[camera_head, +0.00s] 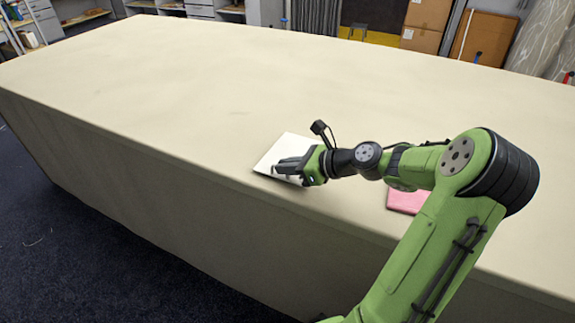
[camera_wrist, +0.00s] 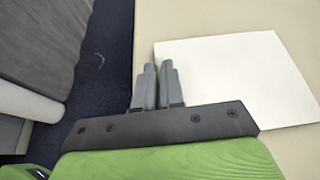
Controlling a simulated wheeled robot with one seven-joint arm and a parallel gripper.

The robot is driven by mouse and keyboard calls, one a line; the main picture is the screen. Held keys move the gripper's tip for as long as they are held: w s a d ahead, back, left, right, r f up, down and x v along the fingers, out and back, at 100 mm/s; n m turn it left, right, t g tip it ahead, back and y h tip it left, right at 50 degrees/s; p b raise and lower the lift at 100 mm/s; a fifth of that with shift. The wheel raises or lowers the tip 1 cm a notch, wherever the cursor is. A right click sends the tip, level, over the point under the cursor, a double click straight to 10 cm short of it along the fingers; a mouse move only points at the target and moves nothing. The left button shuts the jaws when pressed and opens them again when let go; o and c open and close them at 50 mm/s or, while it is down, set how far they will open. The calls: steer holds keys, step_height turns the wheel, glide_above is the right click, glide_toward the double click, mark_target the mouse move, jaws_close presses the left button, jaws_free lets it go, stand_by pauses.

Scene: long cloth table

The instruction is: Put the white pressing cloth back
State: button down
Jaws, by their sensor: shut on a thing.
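The white pressing cloth (camera_head: 285,146) is a flat white square near the table's front edge, partly hidden behind my gripper in the head view. It also shows in the wrist view (camera_wrist: 235,75), to the right of the fingers. My gripper (camera_head: 283,168) is shut on the cloth at its edge on the table's front side. In the wrist view the fingers (camera_wrist: 157,82) are close together at the cloth's left edge. Whether the cloth rests fully on the table or is slightly raised, I cannot tell.
A pink flat thing (camera_head: 406,200) lies on the long cream cloth-covered table (camera_head: 200,85), partly hidden behind my arm. The table's left and far parts are bare. Cardboard boxes (camera_head: 425,25) and shelves stand beyond the table. Dark blue floor (camera_head: 60,225) lies in front.

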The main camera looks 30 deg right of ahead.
steer(key=c, duration=1.2)
jaws_free()
steer(key=shift+o, duration=0.2)
steer(key=p+v, duration=0.7)
steer(key=v, duration=0.8)
steer(key=shift+s+d, duration=0.2)
steer(key=shift+s, duration=0.15)
steer(key=shift+w+a, duration=0.1)
